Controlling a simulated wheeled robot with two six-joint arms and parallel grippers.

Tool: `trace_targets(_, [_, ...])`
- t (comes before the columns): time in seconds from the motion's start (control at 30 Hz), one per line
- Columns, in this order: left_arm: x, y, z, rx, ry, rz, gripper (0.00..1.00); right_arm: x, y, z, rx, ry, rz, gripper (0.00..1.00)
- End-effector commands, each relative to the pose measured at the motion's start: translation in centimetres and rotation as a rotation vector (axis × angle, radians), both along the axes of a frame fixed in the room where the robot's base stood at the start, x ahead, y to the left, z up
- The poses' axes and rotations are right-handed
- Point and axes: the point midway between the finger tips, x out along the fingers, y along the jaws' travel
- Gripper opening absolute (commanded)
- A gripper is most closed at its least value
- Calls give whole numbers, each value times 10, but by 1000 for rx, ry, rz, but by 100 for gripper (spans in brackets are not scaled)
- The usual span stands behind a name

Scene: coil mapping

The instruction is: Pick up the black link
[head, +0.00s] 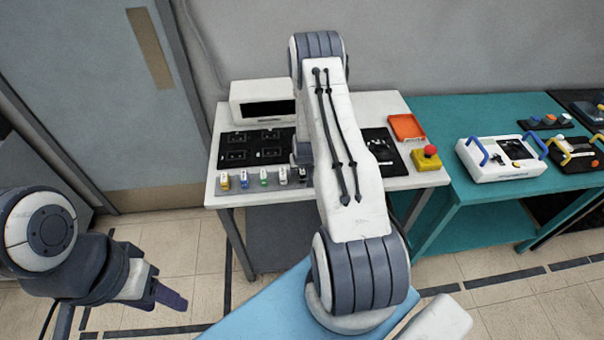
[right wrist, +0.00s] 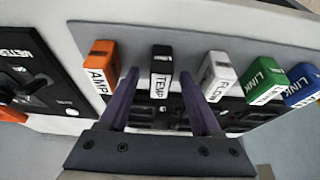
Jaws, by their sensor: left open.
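The black link (right wrist: 161,68), labelled TEMP, stands in a row of coloured links in the right wrist view, between an orange and a white one. My right gripper (right wrist: 160,78) is open, with one purple finger on each side of the black link; I cannot tell whether they touch it. In the head view the black link (head: 303,174) is at the right end of the visible row, and my right arm mostly hides the gripper. My left gripper (head: 168,296) is open and empty, low at the left, away from the table.
Close neighbours are the orange link (right wrist: 102,66), white link (right wrist: 218,74), green link (right wrist: 264,80) and blue link (right wrist: 300,85). The white table (head: 402,103) also bears black panels, an orange tray (head: 407,127) and a yellow box with a red button (head: 427,158). A teal table (head: 465,112) adjoins at right.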

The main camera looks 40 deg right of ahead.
Motion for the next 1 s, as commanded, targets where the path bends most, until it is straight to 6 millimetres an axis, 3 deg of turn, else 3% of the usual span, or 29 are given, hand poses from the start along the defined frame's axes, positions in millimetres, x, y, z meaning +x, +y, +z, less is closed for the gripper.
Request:
trace_targets(0.03, [0, 0, 0, 0, 0, 0, 50, 0, 0, 0, 0, 0, 0, 46])
trace_targets(0.13, [0, 0, 0, 0, 0, 0, 50, 0, 0, 0, 0, 0, 0, 8])
trace_targets(0.17, [0, 0, 0, 0, 0, 0, 50, 0, 0, 0, 0, 0, 0, 0])
trace_targets(0.67, [0, 0, -6, 0, 0, 1, 50, 1, 0, 8, -1, -2, 0, 0])
trace_targets(0.9, [0, 0, -27, 0, 0, 4, 50, -1, -3, 42, -3, -6, -2, 0])
trace_targets(1.0, [0, 0, -40, 0, 1, 6, 50, -24, -17, 53, -4, -1, -4, 0])
